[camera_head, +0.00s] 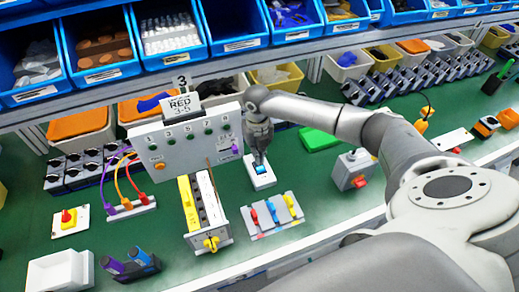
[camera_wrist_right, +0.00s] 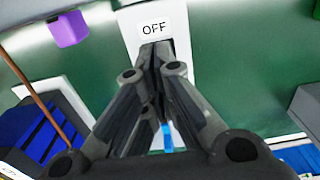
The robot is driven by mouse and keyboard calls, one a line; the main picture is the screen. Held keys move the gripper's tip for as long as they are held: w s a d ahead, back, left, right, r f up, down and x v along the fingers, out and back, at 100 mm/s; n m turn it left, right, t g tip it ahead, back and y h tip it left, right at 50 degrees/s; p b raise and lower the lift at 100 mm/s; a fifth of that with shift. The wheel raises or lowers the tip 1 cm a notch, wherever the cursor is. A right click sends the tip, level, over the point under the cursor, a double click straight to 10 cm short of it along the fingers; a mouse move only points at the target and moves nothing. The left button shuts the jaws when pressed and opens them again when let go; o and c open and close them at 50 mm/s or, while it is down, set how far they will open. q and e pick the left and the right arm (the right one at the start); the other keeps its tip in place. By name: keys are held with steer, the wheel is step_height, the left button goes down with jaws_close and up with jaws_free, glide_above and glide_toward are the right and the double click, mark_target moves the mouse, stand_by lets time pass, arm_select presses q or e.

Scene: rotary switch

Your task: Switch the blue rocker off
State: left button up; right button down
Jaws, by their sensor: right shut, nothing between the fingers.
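The blue rocker (camera_head: 260,169) sits on a small white plate (camera_head: 262,184) on the green bench in the head view. My right gripper (camera_head: 259,158) points down over the plate, with its tips at or just above the rocker; I cannot tell whether they touch. In the right wrist view the gripper (camera_wrist_right: 156,52) is shut and empty, its tips close to the OFF label (camera_wrist_right: 154,29) on the plate. Only a sliver of the blue rocker (camera_wrist_right: 167,138) shows between the fingers; the rest is hidden, so its tilt cannot be told. My left gripper is out of view.
A grey panel with buttons (camera_head: 185,143) stands just left of the gripper. A block with red, blue and yellow levers (camera_head: 272,228) lies in front of the plate. A grey box with a red part (camera_head: 353,169) stands to the right. Blue bins (camera_head: 100,42) line the back.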

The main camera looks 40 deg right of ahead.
steer(key=shift+r+p, duration=1.9)
steer(key=shift+r, duration=0.35)
steer(key=shift+f, duration=0.1)
